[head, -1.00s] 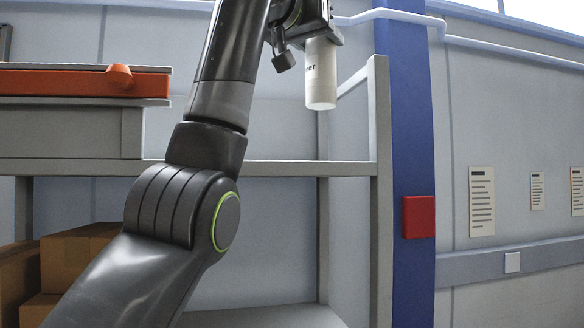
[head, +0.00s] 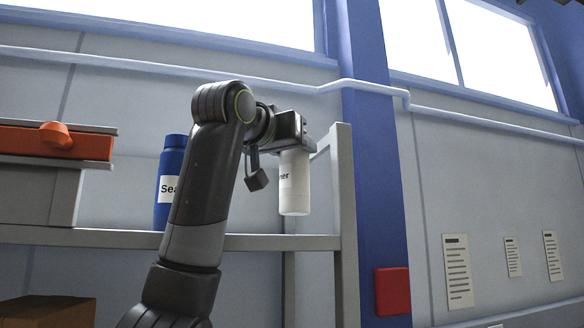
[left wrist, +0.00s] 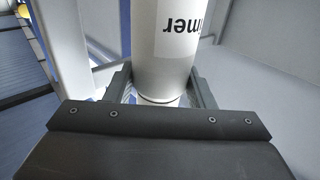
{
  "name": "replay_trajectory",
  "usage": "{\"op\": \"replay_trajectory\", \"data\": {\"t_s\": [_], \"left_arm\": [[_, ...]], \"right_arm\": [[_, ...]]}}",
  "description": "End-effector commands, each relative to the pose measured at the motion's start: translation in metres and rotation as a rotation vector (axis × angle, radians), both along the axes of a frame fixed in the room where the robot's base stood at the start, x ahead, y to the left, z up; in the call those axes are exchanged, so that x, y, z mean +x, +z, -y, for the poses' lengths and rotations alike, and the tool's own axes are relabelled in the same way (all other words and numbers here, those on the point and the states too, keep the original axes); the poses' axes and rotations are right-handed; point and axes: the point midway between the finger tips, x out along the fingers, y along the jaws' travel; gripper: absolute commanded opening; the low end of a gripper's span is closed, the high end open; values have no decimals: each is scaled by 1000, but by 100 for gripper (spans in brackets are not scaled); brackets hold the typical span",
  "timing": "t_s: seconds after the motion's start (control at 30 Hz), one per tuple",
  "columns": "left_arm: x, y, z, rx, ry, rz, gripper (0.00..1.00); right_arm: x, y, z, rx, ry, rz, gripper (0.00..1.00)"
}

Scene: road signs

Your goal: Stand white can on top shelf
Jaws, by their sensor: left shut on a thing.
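The white can (head: 295,188) hangs upright below my left gripper (head: 296,150), which is shut on its upper end. In the head view the can is near the shelf's right post, and its bottom is a little above the level of the top shelf board (head: 262,242). I cannot tell whether it is over the board or in front of it. In the left wrist view the can (left wrist: 170,65) shows between the two fingers (left wrist: 160,88), with part of a label readable. My right gripper is not in view.
A blue can (head: 168,180) labelled "Sea" stands on the top shelf, partly behind my arm. The right shelf post (head: 346,220) rises close beside the white can. Brown boxes (head: 45,312) are below.

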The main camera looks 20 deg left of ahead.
Motion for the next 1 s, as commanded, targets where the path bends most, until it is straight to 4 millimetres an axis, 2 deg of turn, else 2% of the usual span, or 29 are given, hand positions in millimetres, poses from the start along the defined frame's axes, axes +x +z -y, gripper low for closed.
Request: {"op": "replay_trajectory", "data": {"t_s": [0.17, 0.4, 0.87, 0.9, 1.0], "left_arm": [[-1, -13, 0, 1, -1, 4, 13], [-1, -33, 0, 0, -1, 4, 13], [-1, -41, 0, 0, -1, 4, 13], [-1, -40, 0, 0, -1, 1, 54], [-1, -40, 0, 0, -1, 1, 67]], "right_arm": [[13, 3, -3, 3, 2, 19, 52], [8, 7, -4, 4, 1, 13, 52], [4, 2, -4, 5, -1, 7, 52], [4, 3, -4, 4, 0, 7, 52], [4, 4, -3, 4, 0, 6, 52]]}}
